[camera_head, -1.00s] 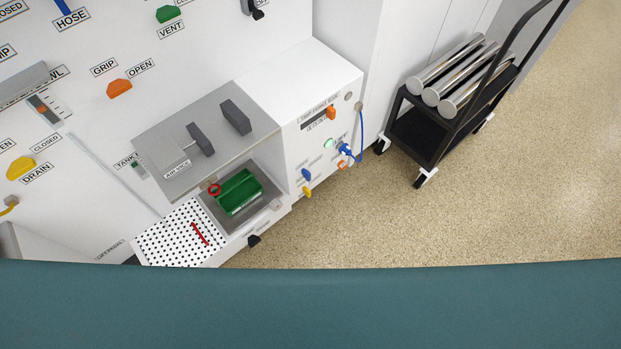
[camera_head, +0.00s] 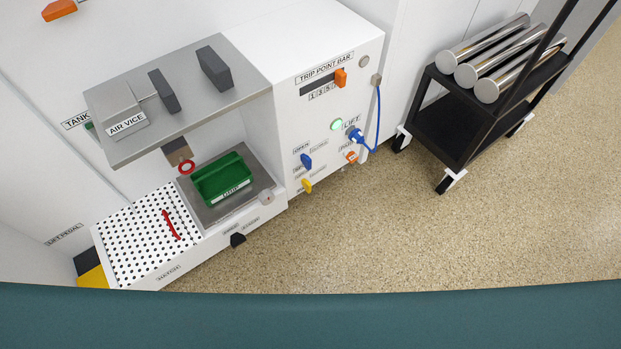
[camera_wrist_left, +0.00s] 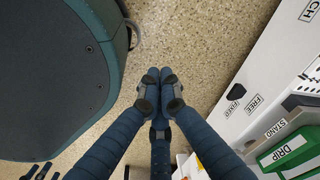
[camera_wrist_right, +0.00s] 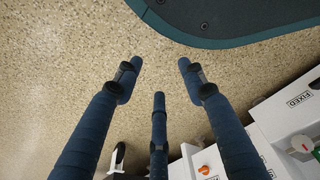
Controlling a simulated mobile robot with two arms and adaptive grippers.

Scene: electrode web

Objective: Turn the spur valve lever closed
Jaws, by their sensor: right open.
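A small blue lever (camera_head: 306,161) sits on the front of the white cabinet, between small OPEN and CLOSED labels. A yellow lever (camera_head: 307,185) is just below it. The print around them is too small to tell which one is marked spur. Neither gripper shows in the head view. In the left wrist view my left gripper (camera_wrist_left: 158,75) has its fingertips together, with nothing between them, over the speckled floor. In the right wrist view my right gripper (camera_wrist_right: 160,64) has its fingers spread and empty, also over the floor. An orange-red knob (camera_wrist_right: 204,170) shows beyond its fingers.
A blue plug with a cable (camera_head: 357,136) and an orange trip-bar knob (camera_head: 341,78) are on the same cabinet front. A green tray (camera_head: 222,182) and a perforated plate (camera_head: 140,240) are to the left. A black cart (camera_head: 440,120) with metal rolls stands right; floor before it is clear.

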